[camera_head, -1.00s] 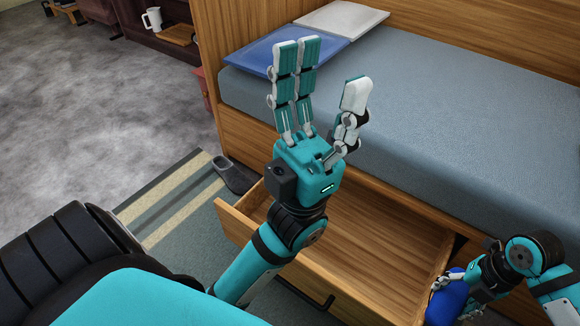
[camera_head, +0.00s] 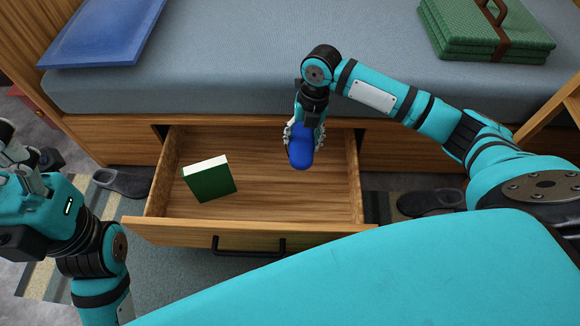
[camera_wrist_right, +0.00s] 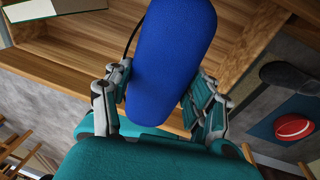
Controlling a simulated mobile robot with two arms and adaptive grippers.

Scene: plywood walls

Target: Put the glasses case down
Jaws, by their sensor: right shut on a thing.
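The blue glasses case (camera_head: 301,152) is a rounded, elongated case. My right gripper (camera_head: 303,135) is shut on it and holds it over the right part of the open drawer (camera_head: 270,205). In the right wrist view the case (camera_wrist_right: 172,60) sits between the fingers of the right gripper (camera_wrist_right: 160,100), with wooden drawer boards behind it. I cannot tell from the head view exactly how high it is above the drawer floor. My left gripper (camera_head: 20,165) is at the left edge of the head view, partly cut off, and its fingertips are not clear.
A green book (camera_head: 210,180) stands in the left part of the drawer. The drawer's middle is bare. Above is the bed (camera_head: 230,60) with a blue pillow (camera_head: 105,30) and a folded green blanket (camera_head: 490,35). Slippers (camera_head: 125,183) (camera_head: 432,203) lie on either side.

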